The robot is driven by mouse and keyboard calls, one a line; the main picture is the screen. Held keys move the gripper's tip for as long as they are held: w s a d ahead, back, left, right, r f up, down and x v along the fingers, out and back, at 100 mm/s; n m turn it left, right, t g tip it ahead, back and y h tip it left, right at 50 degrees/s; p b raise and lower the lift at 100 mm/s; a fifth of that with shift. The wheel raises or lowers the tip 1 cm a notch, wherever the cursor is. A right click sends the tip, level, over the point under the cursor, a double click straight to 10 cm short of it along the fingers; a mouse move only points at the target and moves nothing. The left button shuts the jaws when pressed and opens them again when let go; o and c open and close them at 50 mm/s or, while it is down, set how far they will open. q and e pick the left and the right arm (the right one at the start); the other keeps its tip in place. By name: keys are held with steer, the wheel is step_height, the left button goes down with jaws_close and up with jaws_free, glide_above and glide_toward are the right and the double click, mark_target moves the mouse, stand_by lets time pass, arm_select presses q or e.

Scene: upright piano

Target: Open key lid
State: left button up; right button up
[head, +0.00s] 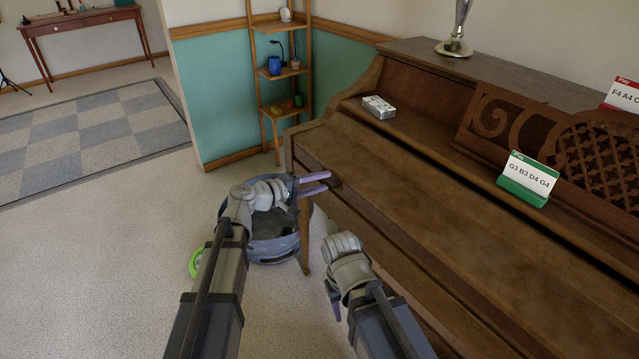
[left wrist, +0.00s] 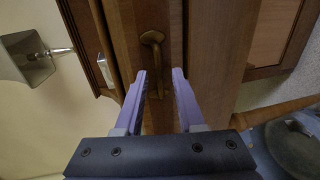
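The brown wooden key lid (head: 430,215) of the upright piano is down, and no keys show. A small brass handle (left wrist: 152,40) is on the piano's front edge; it also shows as a small dark piece in the head view (head: 336,182). My left gripper (head: 328,183) is at the left end of the lid's front edge. In the left wrist view its fingers (left wrist: 160,75) are apart, with the handle just beyond the tips, roughly between them; contact cannot be told. My right gripper (head: 334,302) hangs low in front of the piano, mostly hidden behind its wrist.
A green-based card (head: 523,180) stands on the piano by the carved music rest (head: 570,140). A small white box (head: 378,107) lies on the left ledge. A grey-blue bin (head: 275,248) stands on the floor beside the piano leg. Open carpet lies to the left.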

arm_select(q)
jaws_close()
stand_by(1.4)
